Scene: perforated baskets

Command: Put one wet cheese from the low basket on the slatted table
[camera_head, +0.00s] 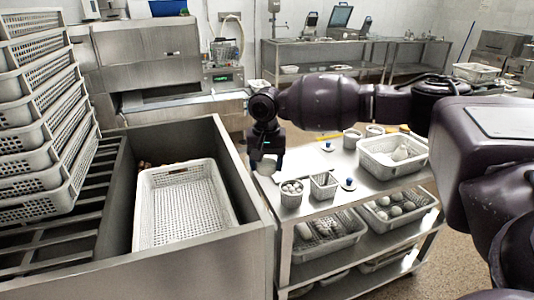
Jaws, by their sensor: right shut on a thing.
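My right arm reaches in from the right, and my right gripper (266,150) points down above the left end of the steel table. It is shut on a small whitish piece (265,167), probably a cheese; the fingers hide part of it. A low white perforated basket (370,172) with pale lumps in it sits on that steel table. The slatted table (62,236) is at the left, its dark slats partly under a stack of baskets. My left gripper is not in view.
An empty-looking white perforated basket (146,215) sits in the deep steel basin (245,212), whose raised wall lies between my right gripper and the slats. Tall stacked baskets (45,155) stand at the far left.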

